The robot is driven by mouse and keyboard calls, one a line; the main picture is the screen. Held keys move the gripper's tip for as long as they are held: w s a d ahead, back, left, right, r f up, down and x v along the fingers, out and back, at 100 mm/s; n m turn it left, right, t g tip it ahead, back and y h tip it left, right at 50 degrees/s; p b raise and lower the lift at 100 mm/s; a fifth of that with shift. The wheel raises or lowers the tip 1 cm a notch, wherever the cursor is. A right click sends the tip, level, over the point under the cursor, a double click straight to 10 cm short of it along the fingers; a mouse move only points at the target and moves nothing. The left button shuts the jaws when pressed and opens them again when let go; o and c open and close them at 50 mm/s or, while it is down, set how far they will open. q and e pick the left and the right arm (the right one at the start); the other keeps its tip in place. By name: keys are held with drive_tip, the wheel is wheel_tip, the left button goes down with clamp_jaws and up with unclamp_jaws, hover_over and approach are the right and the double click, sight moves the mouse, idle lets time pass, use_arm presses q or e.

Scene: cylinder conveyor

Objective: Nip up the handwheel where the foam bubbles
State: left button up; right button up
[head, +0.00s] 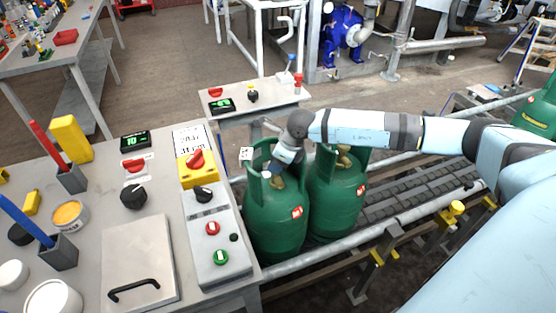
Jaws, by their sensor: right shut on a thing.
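Two green gas cylinders stand side by side on the conveyor, the left cylinder (275,225) and the right cylinder (335,205). My right gripper (277,170) reaches down inside the collar of the left cylinder and is shut on its handwheel, which the fingers mostly hide. A brass valve (278,183) shows just below the fingers. A small pale patch (266,174) sits beside them; I cannot tell whether it is foam. The right cylinder's brass valve (344,160) shows partly under my forearm. My left gripper is out of view.
A grey control box (217,240) with knobs and buttons stands at the bench edge, close left of the cylinders. The bench (90,175) holds pots, a scale plate (138,262) and brushes. A rail (370,233) runs in front of the conveyor. Another cylinder (540,112) stands far right.

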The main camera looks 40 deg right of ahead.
drive_tip(key=shift+m, duration=0.4)
drive_tip(key=o, duration=0.9)
drive_tip(key=shift+o, duration=0.2)
drive_tip(key=v, duration=1.4)
drive_tip(key=shift+a+p, duration=0.2)
drive_tip(key=shift+p, duration=0.25)
drive_tip(key=shift+f, duration=0.1)
